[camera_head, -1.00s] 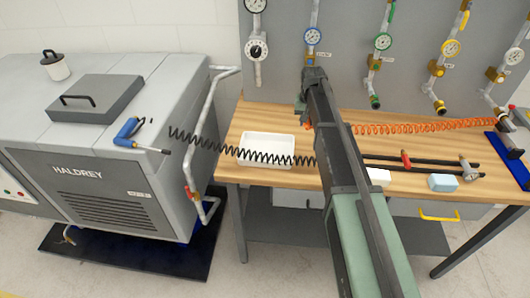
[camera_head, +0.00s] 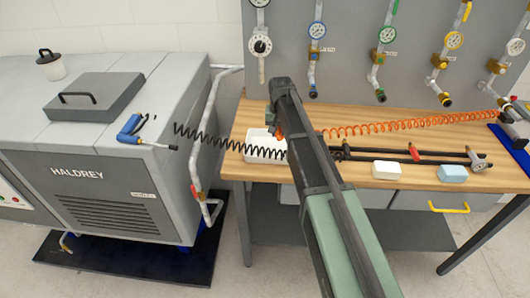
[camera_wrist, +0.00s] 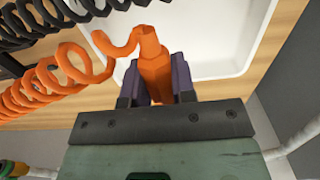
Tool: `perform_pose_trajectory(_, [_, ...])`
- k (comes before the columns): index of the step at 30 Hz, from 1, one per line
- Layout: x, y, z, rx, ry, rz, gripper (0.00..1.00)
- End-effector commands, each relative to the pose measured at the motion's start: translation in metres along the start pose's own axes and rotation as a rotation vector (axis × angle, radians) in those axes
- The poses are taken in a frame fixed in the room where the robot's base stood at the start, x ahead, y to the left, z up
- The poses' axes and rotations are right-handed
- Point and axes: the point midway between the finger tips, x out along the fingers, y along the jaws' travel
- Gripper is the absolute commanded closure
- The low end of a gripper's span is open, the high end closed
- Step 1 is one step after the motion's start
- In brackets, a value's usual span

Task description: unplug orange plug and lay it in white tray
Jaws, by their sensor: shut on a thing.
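In the wrist view my gripper (camera_wrist: 157,85) is shut on the orange plug (camera_wrist: 152,62), with a purple-grey jaw on each side of it. An orange coiled hose (camera_wrist: 60,75) runs from the plug to the left. The white tray (camera_wrist: 215,40) lies beyond the plug in that view, and the plug appears over its near left part. In the head view the tray (camera_head: 258,137) is on the wooden bench, partly hidden by my arm. A bit of orange (camera_head: 279,131) shows beside my gripper there; the jaws are hidden. I cannot tell the plug's height above the tray.
A black coiled cord (camera_head: 225,146) stretches from the grey machine (camera_head: 110,180) across the tray area. White (camera_head: 387,169) and blue (camera_head: 453,173) blocks lie at the bench's front right. Gauges and valves (camera_head: 386,60) line the back panel.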

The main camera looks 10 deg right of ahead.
Motion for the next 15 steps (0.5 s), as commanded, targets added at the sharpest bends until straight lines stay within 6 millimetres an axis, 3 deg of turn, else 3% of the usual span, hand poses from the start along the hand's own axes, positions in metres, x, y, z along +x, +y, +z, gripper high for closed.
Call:
perform_pose_trajectory(9, [0.051, -0.001, 0.000, -0.001, 0.000, 0.000, 1.00])
perform_pose_trajectory(15, [0.055, -0.001, 0.000, -0.001, 0.000, 0.000, 1.00])
